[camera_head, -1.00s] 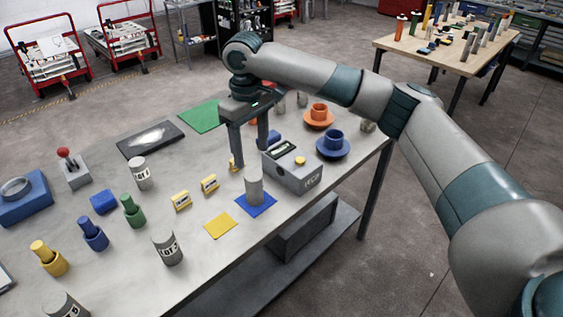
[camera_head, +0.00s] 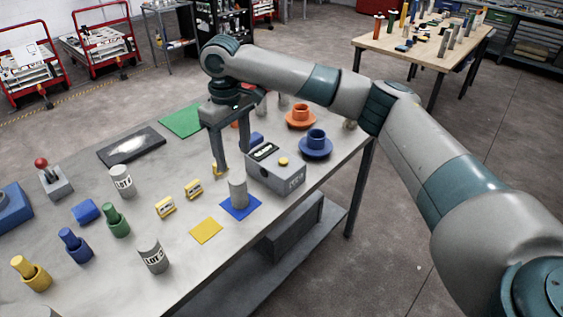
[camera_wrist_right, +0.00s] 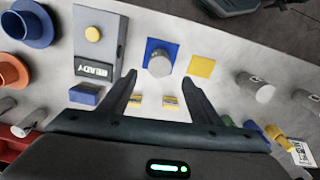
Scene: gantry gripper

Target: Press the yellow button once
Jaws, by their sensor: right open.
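The yellow button (camera_head: 284,161) is a small round cap on top of a grey box (camera_head: 287,183) with a dark display. In the right wrist view the button (camera_wrist_right: 93,33) is at upper left, above a display reading READY (camera_wrist_right: 94,69). My right gripper (camera_head: 234,160) is open, pointing down over the table, left of the box in the head view. My left gripper is not in view.
A grey cylinder (camera_head: 238,193) stands on a blue square, close to the box. A blue cup and saucer (camera_head: 316,147) and an orange cup and saucer (camera_head: 301,115) are behind it. Yellow-labelled blocks (camera_head: 193,188) and a yellow square (camera_head: 206,230) lie nearby on the table.

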